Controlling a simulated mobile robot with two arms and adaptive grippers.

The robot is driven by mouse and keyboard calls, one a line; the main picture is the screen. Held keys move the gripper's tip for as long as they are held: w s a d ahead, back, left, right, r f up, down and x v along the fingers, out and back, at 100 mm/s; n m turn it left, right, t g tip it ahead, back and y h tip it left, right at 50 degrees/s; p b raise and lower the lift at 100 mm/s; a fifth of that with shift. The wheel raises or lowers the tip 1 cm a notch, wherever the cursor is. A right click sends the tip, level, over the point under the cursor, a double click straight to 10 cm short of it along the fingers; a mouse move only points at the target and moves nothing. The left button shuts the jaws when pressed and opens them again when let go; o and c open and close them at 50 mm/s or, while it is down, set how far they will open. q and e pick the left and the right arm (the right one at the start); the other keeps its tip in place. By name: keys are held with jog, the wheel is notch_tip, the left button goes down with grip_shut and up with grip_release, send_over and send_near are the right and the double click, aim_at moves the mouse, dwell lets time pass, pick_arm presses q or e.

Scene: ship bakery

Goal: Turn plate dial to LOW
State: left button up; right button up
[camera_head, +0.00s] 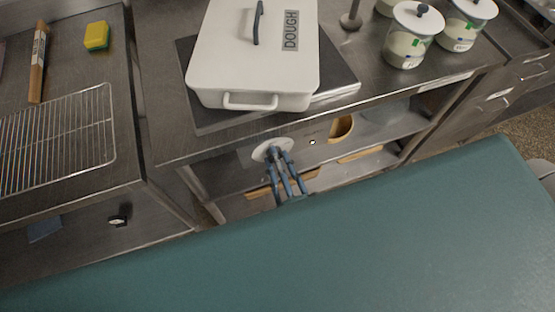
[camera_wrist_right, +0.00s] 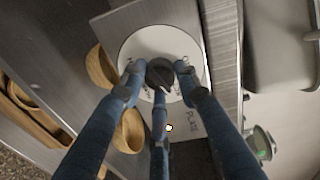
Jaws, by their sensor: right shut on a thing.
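The plate dial is a round white disc (camera_head: 259,153) on the front panel below the counter edge; it also shows in the right wrist view (camera_wrist_right: 150,42). Its dark knob (camera_wrist_right: 160,70) sits at the disc's middle. My right gripper (camera_head: 275,153) has blue fingers shut around the knob, also seen in the right wrist view (camera_wrist_right: 158,75). The fingers cover part of the disc, and the setting words are too small and hidden to read. A "PLATE" label (camera_wrist_right: 195,124) is beside the dial. A small lit lamp (camera_wrist_right: 169,128) is near it. My left gripper is not in view.
A white lidded DOUGH box (camera_head: 225,75) stands on a dark flat plate (camera_head: 345,85) above the dial. Wooden items sit on the shelf below.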

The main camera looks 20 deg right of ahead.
dwell(0.5)
jog(key=o, duration=1.2)
jog(key=shift+c, duration=0.2)
jog(key=s, duration=1.2)
jog(key=shift+r, duration=0.4)
jog(key=shift+d, duration=0.1)
jog(key=s+f+n+g+y, duration=0.2)
jog(key=f+n+g, duration=0.3)
jog(key=f, duration=1)
jog(key=s+f+n+g+y, duration=0.1)
jog(key=f+n+g, duration=0.2)
jog(key=f+n, duration=0.75)
jog(key=s+d+f+n+g+h, duration=0.1)
jog(key=s+d+f+g, duration=0.3)
jog(key=s+f, duration=0.4)
jog(key=s+d+f+n+g+h, duration=0.1)
jog(key=s+d+f+g+h, duration=0.1)
jog(key=s+d+f+g, duration=0.2)
jog(key=s+d+f, duration=0.3)
jog(key=s+f, duration=0.1)
jog(key=f, duration=0.3)
jog(key=shift+d+f+n, duration=0.15)
jog(key=shift+d+n, duration=0.1)
jog(key=shift+n, duration=0.1)
